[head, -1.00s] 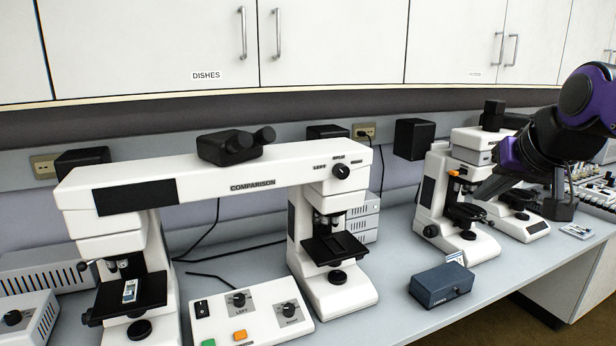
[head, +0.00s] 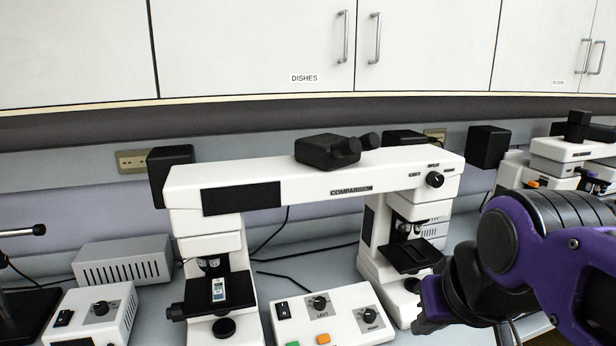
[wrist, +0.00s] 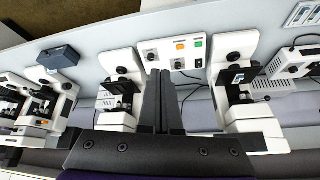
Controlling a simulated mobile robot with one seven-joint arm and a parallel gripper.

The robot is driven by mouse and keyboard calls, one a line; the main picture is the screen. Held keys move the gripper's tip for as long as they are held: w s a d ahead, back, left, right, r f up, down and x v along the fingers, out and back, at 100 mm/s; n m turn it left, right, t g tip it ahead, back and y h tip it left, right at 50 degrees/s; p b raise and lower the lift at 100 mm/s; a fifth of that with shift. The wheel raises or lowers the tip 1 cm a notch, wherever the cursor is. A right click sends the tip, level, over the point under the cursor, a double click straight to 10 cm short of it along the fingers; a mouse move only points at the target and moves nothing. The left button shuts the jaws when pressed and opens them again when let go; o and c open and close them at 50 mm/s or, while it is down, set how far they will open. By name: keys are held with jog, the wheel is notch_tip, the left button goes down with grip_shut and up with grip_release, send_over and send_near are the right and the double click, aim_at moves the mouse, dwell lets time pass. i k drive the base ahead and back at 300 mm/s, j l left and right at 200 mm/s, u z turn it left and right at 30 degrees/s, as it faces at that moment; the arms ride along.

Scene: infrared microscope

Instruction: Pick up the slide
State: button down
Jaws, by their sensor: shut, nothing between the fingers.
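A small slide with a white and blue label (head: 218,289) lies on the black left stage (head: 190,302) of the white comparison microscope (head: 230,188) in the head view. In the wrist view the left stage shows right of my fingers, with the slide a small pale mark (wrist: 240,78) on it. My gripper (wrist: 160,72) points between the two microscope columns in the wrist view. Its two dark fingers are together with nothing between them. In the head view my arm comes in from the right, and the fingertips are hard to make out there.
A control box with coloured buttons (head: 330,318) stands between the columns. A power box (head: 85,315) and a grey vented box (head: 125,262) stand to the left. The right stage (head: 408,256) is close to my arm. A blue-grey box (wrist: 60,57) shows in the wrist view.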

aim_at(218, 285)
jog(key=k+j, duration=0.2)
jog(key=j, duration=0.2)
jog(key=k+j, duration=0.25)
jog(key=j, duration=0.15)
jog(key=k+j, duration=0.1)
jog(key=j, duration=0.65)
